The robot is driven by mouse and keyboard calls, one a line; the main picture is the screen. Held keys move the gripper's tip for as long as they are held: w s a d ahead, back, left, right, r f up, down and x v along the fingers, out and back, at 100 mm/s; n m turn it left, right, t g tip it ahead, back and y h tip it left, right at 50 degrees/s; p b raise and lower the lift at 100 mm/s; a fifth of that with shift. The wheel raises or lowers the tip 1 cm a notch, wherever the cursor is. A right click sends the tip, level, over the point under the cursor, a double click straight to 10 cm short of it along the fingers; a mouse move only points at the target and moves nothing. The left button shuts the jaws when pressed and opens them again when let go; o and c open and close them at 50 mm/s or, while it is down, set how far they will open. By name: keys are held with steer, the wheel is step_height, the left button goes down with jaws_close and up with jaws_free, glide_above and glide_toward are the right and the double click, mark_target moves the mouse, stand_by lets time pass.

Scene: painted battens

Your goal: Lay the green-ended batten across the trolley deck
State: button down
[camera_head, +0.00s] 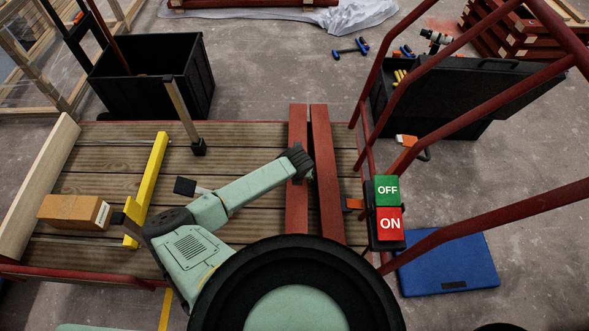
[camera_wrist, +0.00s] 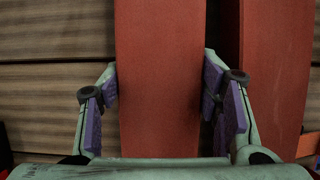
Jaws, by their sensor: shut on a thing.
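Two red battens lie lengthwise, side by side, over the trolley deck (camera_head: 240,143): a left red batten (camera_head: 297,125) and a right red batten (camera_head: 324,150). My gripper (camera_head: 299,165) is at the left one. In the wrist view my gripper (camera_wrist: 158,85) has its purple pads on both sides of this left batten (camera_wrist: 160,45), shut on it. The right batten (camera_wrist: 270,60) is just beside the right finger. No green end shows on either; their near ends are partly hidden by my body. I cannot tell if the held batten is clear of the deck.
Red rails and an OFF/ON switch box (camera_head: 388,208) stand at right. Black crates (camera_head: 155,80) are behind. The deck between yellow and red battens is partly bare.

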stand_by(0.3)
steer(key=c, duration=0.5)
jaws_free()
steer(key=shift+f, duration=0.1)
